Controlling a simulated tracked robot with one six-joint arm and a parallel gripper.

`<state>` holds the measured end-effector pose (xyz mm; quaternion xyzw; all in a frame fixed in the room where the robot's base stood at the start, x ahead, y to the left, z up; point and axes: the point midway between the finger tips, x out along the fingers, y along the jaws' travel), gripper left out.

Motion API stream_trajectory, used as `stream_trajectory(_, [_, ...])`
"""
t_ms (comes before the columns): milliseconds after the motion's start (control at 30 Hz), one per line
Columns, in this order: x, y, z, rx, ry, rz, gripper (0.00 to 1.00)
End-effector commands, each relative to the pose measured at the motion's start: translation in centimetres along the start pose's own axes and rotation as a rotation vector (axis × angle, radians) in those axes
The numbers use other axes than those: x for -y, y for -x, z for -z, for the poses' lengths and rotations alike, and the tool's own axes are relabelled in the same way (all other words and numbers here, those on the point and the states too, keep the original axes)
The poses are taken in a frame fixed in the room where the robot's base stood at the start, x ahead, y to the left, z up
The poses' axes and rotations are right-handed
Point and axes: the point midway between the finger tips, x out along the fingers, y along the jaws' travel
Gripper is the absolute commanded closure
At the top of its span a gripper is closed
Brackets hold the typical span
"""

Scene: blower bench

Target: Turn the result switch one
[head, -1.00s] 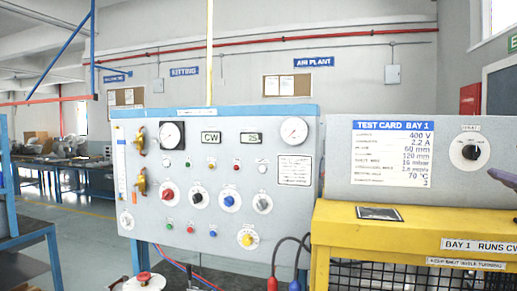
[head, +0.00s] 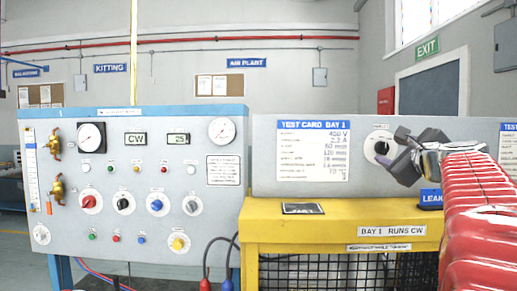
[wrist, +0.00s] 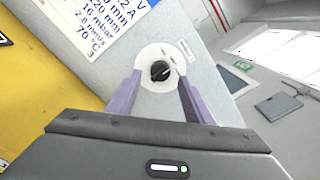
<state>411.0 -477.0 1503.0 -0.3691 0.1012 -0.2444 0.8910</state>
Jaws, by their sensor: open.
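The result switch is a black rotary knob on a round white plate, on the grey box right of the test card. In the head view the result switch (head: 381,148) is partly hidden by my gripper (head: 402,156). In the wrist view the knob (wrist: 160,71) shows between the two purple fingers of my gripper (wrist: 160,98). The fingers are open, one to each side of the white plate, and the knob lies beyond them. I cannot tell whether they touch the plate. The small lettering around the knob is too blurred to read.
The test card (head: 313,150) is left of the switch. A yellow stand (head: 300,233) carries the grey box. A blue leak label (head: 431,198) is under my arm. The blue-topped control panel (head: 130,215) with gauges and knobs stands at the left.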

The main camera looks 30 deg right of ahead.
Motion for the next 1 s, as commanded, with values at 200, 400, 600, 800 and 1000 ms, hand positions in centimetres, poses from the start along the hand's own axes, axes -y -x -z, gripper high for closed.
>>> stream_trajectory(200, [0.0, -2.2, 0.1, -0.001, 0.0, -0.001, 0.53])
stream_trajectory(400, [0.1, -2.8, 0.0, -0.001, 0.0, 0.001, 0.53])
stream_trajectory(600, [0.1, -2.8, 0.1, -0.001, 0.0, 0.001, 0.53])
stream_trajectory(800, [0.1, -2.8, 0.1, -0.001, 0.0, 0.001, 0.66])
stream_trajectory(1000, [0.1, -2.8, 0.1, -0.002, 0.0, 0.001, 0.8])
